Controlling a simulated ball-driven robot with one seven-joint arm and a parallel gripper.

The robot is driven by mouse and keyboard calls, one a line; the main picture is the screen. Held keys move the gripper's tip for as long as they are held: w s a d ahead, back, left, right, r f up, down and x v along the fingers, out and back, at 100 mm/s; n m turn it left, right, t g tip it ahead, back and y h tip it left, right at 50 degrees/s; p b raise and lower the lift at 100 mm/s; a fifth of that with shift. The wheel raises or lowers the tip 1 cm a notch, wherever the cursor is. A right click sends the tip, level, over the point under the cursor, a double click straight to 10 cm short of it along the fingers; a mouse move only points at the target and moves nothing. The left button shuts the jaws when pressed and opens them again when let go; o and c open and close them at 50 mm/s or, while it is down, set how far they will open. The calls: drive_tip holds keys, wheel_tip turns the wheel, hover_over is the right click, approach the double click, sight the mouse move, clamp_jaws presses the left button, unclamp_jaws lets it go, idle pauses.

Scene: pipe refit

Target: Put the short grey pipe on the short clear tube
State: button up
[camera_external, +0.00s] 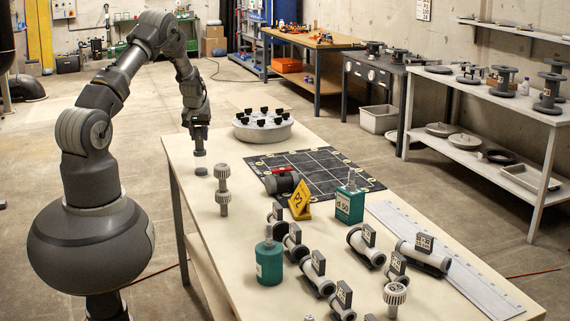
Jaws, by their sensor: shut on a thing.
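My gripper (199,142) points straight down over the far left corner of the white table. It is shut on a small grey piece (199,153), mostly covered by the jaws; I cannot tell for sure that it is the short grey pipe. A small grey disc (200,171) shows right below it on the tabletop; I cannot tell whether they touch. Several grey pipes with tagged blocks lie on the table, among them one at the right (423,258) and one in the middle (367,246). I cannot make out the short clear tube.
A ribbed two-part fitting (222,190) stands close by my gripper. A round grey carousel (263,129), a black grid mat (325,167), a yellow sign (300,200), green bottles (350,203) and a ruler (445,262) also occupy the table (220,245). Its left front area is clear.

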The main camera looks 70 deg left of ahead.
drive_tip(key=shift+r, duration=0.1)
drive_tip(key=shift+f, duration=0.2)
drive_tip(key=o, duration=1)
drive_tip(key=shift+r, duration=0.1)
drive_tip(key=shift+r, duration=0.25)
drive_tip(key=p+v, duration=0.2)
drive_tip(key=v, duration=1)
drive_tip(key=shift+s+d+f, duration=0.1)
drive_tip(key=shift+d+f, duration=0.05)
